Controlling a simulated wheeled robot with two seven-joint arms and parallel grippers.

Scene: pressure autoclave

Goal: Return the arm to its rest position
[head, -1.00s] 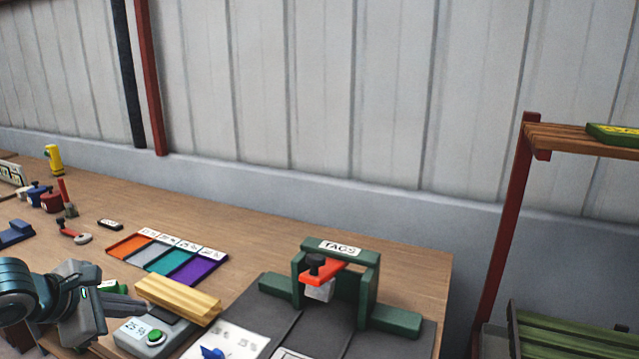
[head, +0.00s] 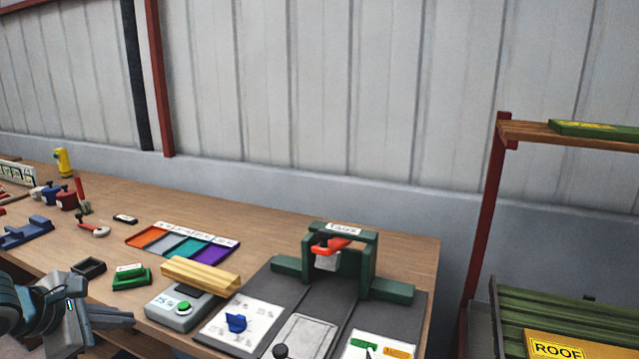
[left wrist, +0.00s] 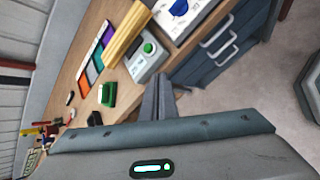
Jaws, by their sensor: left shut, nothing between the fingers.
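My left gripper (head: 112,317) is at the lower left of the head view, at the front edge of the wooden bench (head: 330,220). Its fingers are shut and hold nothing. In the left wrist view the shut fingers (left wrist: 160,92) point toward the bench front, close to the grey box with a green button (left wrist: 146,56). That box (head: 183,308) also shows in the head view, with a yellow ridged block (head: 200,275) at its back. My right gripper is in neither view.
A green stand with a red lever (head: 340,255) is on a dark mat at the bench's right end. A coloured tray (head: 185,247), a green block (head: 131,278) and a small black tray (head: 89,267) lie nearby. A shelf rack (head: 487,220) stands right. Grey drawers (left wrist: 215,50) are under the bench.

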